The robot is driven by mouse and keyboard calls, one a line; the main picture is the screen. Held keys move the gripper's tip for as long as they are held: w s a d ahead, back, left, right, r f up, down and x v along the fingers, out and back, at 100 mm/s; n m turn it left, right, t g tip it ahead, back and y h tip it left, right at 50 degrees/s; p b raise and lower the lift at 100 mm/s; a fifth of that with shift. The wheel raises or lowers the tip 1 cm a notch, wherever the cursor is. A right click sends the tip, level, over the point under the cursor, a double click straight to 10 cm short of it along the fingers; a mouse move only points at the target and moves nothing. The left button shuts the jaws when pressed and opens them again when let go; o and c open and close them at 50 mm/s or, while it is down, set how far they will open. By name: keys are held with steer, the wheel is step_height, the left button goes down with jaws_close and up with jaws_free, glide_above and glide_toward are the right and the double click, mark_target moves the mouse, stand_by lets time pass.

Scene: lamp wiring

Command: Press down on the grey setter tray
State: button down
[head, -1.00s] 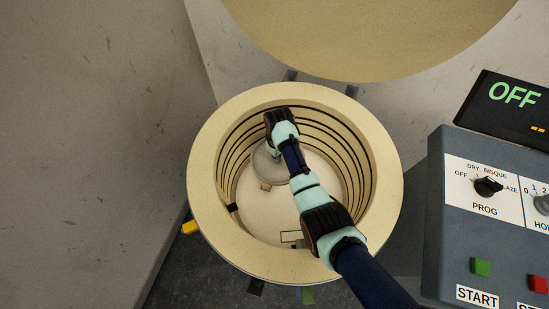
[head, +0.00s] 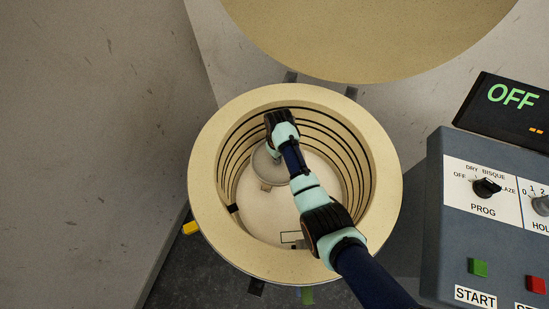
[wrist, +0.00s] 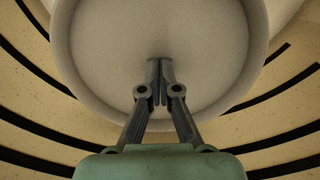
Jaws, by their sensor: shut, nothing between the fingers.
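The grey setter tray (head: 267,168) is a round, shallow grey disc inside the kiln chamber, partly hidden under my arm in the head view. In the wrist view the tray (wrist: 215,60) fills the upper middle, with a raised rim around it. My gripper (wrist: 160,62) is shut and empty, its fingertips together over the middle of the tray. The tips look very close to the tray's surface; I cannot tell whether they touch it. In the head view the fingers are hidden behind my wrist.
The round kiln (head: 205,215) has a thick cream rim and dark coil grooves along its inner wall. Its lid (head: 370,35) stands open behind. A control box (head: 450,240) with a PROG dial, a green START button and a display reading OFF stands at right.

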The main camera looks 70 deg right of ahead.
step_height(320, 180, up, 9)
steer(key=p, duration=0.8)
steer(key=shift+f, duration=0.15)
